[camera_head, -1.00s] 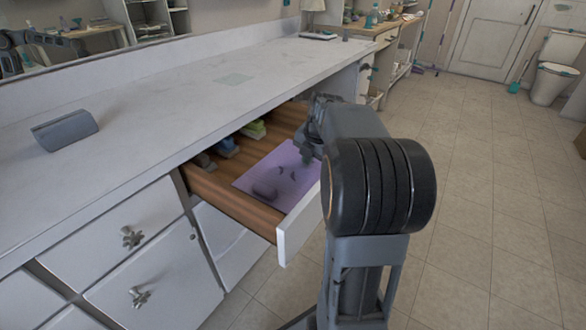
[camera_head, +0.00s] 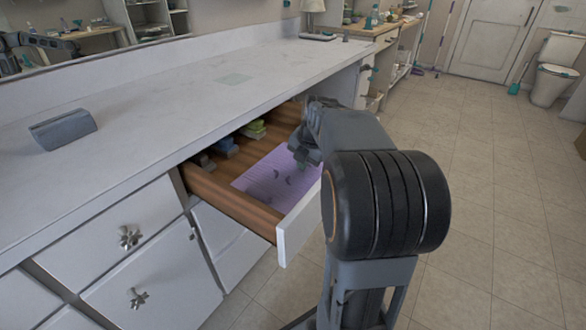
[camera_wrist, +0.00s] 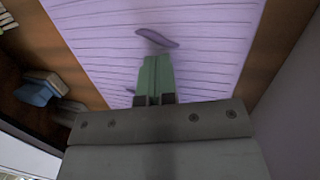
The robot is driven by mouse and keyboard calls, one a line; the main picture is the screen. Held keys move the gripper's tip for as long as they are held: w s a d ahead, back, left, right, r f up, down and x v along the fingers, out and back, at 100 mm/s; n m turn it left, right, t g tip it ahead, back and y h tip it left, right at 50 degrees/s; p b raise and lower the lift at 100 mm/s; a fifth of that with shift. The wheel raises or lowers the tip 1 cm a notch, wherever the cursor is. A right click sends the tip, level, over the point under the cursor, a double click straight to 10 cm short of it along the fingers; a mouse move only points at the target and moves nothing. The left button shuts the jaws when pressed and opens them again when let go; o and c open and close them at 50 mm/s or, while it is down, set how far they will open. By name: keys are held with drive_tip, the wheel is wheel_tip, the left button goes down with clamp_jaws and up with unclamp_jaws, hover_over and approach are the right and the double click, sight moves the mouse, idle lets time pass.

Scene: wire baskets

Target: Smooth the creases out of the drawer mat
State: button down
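The purple drawer mat (camera_head: 262,184) lies in the open wooden drawer. Small dark raised creases (camera_head: 288,180) show near its middle. In the wrist view the mat (camera_wrist: 95,45) has fine lines, and one curved purple crease (camera_wrist: 157,39) stands just beyond my fingertips. My gripper (camera_head: 303,158) is over the mat's right part, pointing down. In the wrist view its greenish fingers (camera_wrist: 155,62) lie together with nothing seen between them. Whether they touch the mat is unclear. Part of a second crease shows left of the fingers. My arm hides the mat's right end.
Small blue (camera_head: 226,146) and green (camera_head: 253,130) items lie at the drawer's back left, beside the mat. The drawer's white front (camera_head: 298,228) and wooden side (camera_head: 225,199) rise around it. The countertop (camera_head: 170,105) overhangs the drawer's back. Tiled floor is free at right.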

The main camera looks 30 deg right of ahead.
sight(294, 176)
drive_tip(key=shift+a+f, duration=0.1)
drive_tip(key=shift+s+a, duration=0.4)
drive_tip(key=shift+a, duration=0.35)
drive_tip(key=shift+a, duration=0.1)
drive_tip(key=shift+s+a+b, duration=0.4)
drive_tip(key=shift+a, duration=0.3)
drive_tip(key=shift+a, duration=0.1)
drive_tip(key=shift+s+a, duration=0.15)
drive_tip(key=shift+a, duration=0.1)
idle(0.3)
drive_tip(key=shift+r+p, duration=0.95)
drive_tip(key=shift+r, duration=0.4)
